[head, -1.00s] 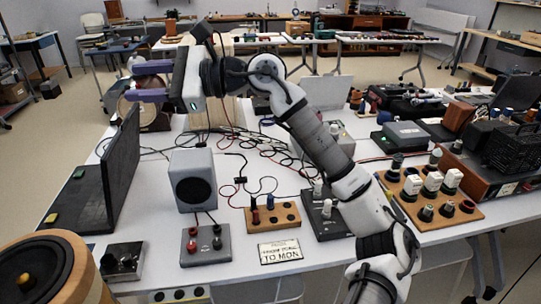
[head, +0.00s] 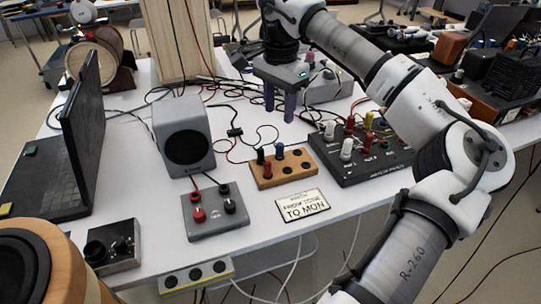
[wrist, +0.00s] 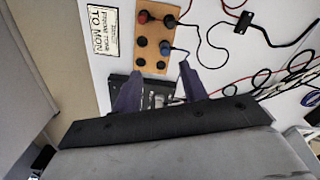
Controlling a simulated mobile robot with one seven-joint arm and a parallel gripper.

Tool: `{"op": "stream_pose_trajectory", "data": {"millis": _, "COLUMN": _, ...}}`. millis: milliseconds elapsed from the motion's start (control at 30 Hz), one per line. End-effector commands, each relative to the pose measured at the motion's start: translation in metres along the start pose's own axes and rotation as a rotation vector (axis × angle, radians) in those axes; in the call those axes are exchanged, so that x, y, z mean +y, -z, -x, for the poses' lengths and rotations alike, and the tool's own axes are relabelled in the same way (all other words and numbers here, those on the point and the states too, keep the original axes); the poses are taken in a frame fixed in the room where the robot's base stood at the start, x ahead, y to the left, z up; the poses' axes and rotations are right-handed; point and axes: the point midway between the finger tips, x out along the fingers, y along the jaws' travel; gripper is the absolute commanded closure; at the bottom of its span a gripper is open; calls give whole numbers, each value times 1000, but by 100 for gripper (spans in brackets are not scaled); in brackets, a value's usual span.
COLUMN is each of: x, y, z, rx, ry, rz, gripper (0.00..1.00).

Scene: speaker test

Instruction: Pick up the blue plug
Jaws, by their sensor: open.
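The blue plug (head: 280,151) stands upright in a wooden socket block (head: 272,182) on the white table. In the wrist view the blue plug (wrist: 167,49) shows near the edge of the block (wrist: 152,54) that faces my gripper. My gripper (head: 279,101) points down with its two purple fingers apart and nothing between them. It is above the table, behind and higher than the block, apart from the plug. The wrist view shows the fingertips (wrist: 158,68) spread beside the block's end.
A black plug (head: 260,156) and a red plug (head: 267,169) stand beside the blue one. A grey speaker (head: 183,134) is to the left, with a grey terminal box (head: 215,213) in front. A black panel with several knobs (head: 372,166) is right. Cables lie behind.

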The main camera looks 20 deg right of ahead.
Motion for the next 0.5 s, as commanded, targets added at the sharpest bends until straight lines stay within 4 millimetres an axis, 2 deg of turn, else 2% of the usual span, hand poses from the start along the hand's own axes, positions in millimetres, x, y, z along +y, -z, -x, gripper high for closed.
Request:
{"op": "stream_pose_trajectory", "data": {"millis": 300, "x": -1, "y": 0, "z": -60, "rx": -3, "ry": 0, "rz": 1, "gripper": 57}}
{"op": "stream_pose_trajectory", "data": {"millis": 500, "x": -1, "y": 0, "z": -77, "rx": -2, "ry": 1, "rz": 1, "gripper": 57}}
